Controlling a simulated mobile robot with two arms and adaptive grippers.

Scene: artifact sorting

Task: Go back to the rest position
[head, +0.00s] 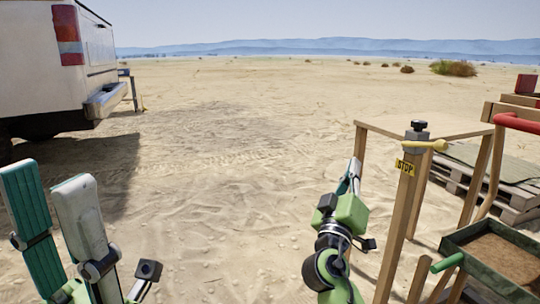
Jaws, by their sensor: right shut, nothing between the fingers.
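My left gripper (44,178) is at the lower left, pointing up, with its teal and pale fingers apart and nothing between them. My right gripper (353,172) is right of centre, beyond the green and black wrist, and points away from me. It is seen from behind, its fingers are together, and it holds nothing. It shows close to the left side of the wooden table frame; I cannot tell whether they touch.
A dark sieve tray (470,262) is at lower right, pallets (480,180) behind. A white pickup (50,70) is at upper left. Open sand (220,170) lies between.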

